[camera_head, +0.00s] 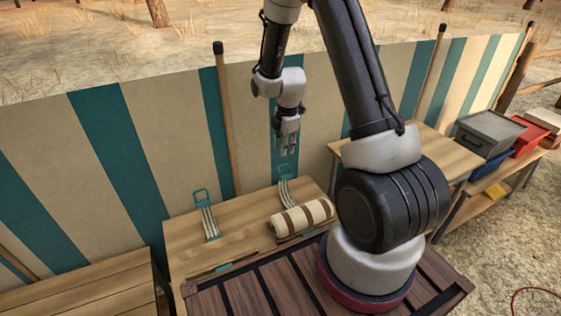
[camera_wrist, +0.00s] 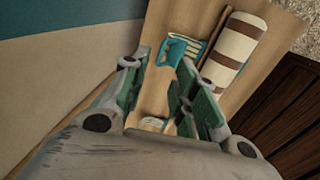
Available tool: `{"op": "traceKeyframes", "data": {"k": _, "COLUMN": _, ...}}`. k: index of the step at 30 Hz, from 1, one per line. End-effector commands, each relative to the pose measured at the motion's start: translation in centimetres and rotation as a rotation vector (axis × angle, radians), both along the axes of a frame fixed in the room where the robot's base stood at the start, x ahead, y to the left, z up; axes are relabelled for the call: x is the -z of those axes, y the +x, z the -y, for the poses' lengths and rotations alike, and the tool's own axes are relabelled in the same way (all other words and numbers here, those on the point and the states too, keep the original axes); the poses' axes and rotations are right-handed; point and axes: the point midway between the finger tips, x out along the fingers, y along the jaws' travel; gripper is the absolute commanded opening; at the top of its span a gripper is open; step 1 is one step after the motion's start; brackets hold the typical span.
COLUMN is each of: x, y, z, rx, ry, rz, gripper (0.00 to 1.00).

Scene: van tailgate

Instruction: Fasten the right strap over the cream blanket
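The cream blanket (camera_head: 303,217) is a roll with brown bands, lying on the wooden table. The right strap (camera_head: 288,194), striped cream and dark, lies behind the roll, its teal buckle (camera_head: 284,171) pointing away toward the striped screen. The strap does not cross over the roll. In the wrist view, the teal buckle (camera_wrist: 173,49) shows just beyond the fingertips, with the blanket (camera_wrist: 236,47) to its right. My gripper (camera_head: 287,147) points down above and behind the buckle. In the wrist view my gripper (camera_wrist: 160,77) is open, with bare table between its fingers.
A second teal-buckled strap (camera_head: 209,221) lies flat at left on the table (camera_head: 185,245). The striped screen (camera_head: 160,140) with wooden poles stands close behind. A grey box (camera_head: 490,130) and red crate (camera_head: 530,135) sit far right. Dark slats (camera_head: 245,295) lie in front.

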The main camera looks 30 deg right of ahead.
Motion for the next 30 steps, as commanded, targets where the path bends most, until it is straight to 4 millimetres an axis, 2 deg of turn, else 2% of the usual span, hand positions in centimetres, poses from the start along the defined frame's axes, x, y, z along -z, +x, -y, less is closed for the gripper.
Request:
{"op": "traceKeyframes", "data": {"k": 13, "x": 6.5, "y": 0.7, "z": 0.0, "rx": -0.004, "ry": -0.001, "rz": -0.004, "gripper": 0.28}}
{"op": "traceKeyframes", "data": {"k": 18, "x": 7.4, "y": 0.8, "z": 0.0, "rx": -0.003, "ry": 0.000, "rz": -0.002, "gripper": 0.28}}
{"op": "traceKeyframes", "data": {"k": 24, "x": 7.4, "y": 0.8, "z": 0.0, "rx": -0.003, "ry": 0.000, "rz": -0.002, "gripper": 0.28}}
{"op": "traceKeyframes", "data": {"k": 25, "x": 7.4, "y": 0.8, "z": 0.0, "rx": -0.003, "ry": 0.000, "rz": -0.002, "gripper": 0.27}}
{"op": "traceKeyframes", "data": {"k": 29, "x": 7.4, "y": 0.8, "z": 0.0, "rx": -0.003, "ry": 0.000, "rz": -0.002, "gripper": 0.03}}
{"op": "traceKeyframes", "data": {"k": 30, "x": 7.4, "y": 0.8, "z": 0.0, "rx": -0.003, "ry": 0.000, "rz": -0.002, "gripper": 0.00}}
